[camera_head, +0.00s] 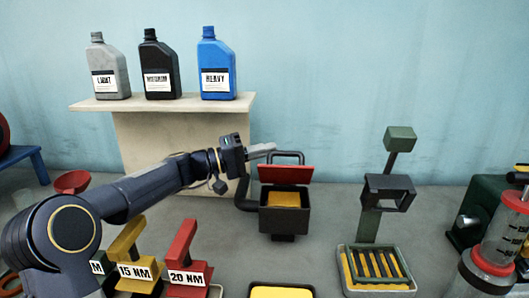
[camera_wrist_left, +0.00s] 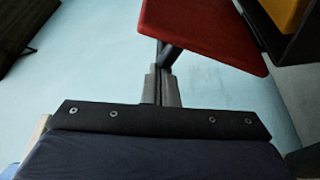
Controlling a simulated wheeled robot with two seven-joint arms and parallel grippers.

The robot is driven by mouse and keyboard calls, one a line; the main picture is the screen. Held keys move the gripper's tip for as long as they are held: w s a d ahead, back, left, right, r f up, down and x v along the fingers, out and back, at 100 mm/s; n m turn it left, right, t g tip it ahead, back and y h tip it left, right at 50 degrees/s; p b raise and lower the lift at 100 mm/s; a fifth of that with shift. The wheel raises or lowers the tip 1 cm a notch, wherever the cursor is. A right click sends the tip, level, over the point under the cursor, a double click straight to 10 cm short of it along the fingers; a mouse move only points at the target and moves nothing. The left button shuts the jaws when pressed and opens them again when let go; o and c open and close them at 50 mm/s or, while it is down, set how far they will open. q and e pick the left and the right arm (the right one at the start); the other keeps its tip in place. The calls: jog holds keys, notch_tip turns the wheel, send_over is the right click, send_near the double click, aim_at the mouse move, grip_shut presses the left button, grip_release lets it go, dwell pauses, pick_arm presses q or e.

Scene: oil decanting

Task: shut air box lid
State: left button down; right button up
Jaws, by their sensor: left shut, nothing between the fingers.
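The air box (camera_head: 284,218) is a dark box with a yellow inside, standing right of centre in the head view. Its red lid (camera_head: 286,174) is raised at the back of the box, and a dark looped handle shows behind it. In the left wrist view the red lid (camera_wrist_left: 205,32) is at the top, with the yellow inside of the box (camera_wrist_left: 287,14) at the upper right. My left gripper (camera_head: 272,149) is shut and empty, behind and above the lid's left part. In the wrist view its fingers (camera_wrist_left: 162,82) point toward the lid. Whether they touch is unclear. My right gripper is not in view.
Three bottles, grey (camera_head: 110,72), black (camera_head: 159,70) and blue (camera_head: 216,68), stand on a shelf (camera_head: 165,104) behind my arm. Labelled yellow (camera_head: 127,245) and red (camera_head: 183,250) blocks are at the front left. A green stand (camera_head: 400,139) and a filter tray (camera_head: 376,288) are to the right.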

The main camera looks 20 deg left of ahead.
pick_arm(q)
jog(key=shift+a, duration=0.1)
jog(key=v, duration=0.7)
jog(key=s+d+r+m+g+y+p, duration=0.3)
jog(key=s+d+m+g+y+p, duration=0.15)
jog(key=s+d+g+p, duration=0.55)
jog(key=w+r+n+t+y+p, duration=0.2)
jog(key=w+r+y+p, duration=0.2)
jog(key=w+y+p, duration=0.3)
jog(key=w+r+n+t+y+p, duration=0.1)
jog(key=w+r+n+y+p, duration=0.2)
jog(key=w+r+y+p, duration=0.45)
notch_tip(320, 180, down, 12)
jog(key=w+h, duration=0.1)
jog(key=h, duration=0.1)
jog(key=shift+w+d, duration=0.15)
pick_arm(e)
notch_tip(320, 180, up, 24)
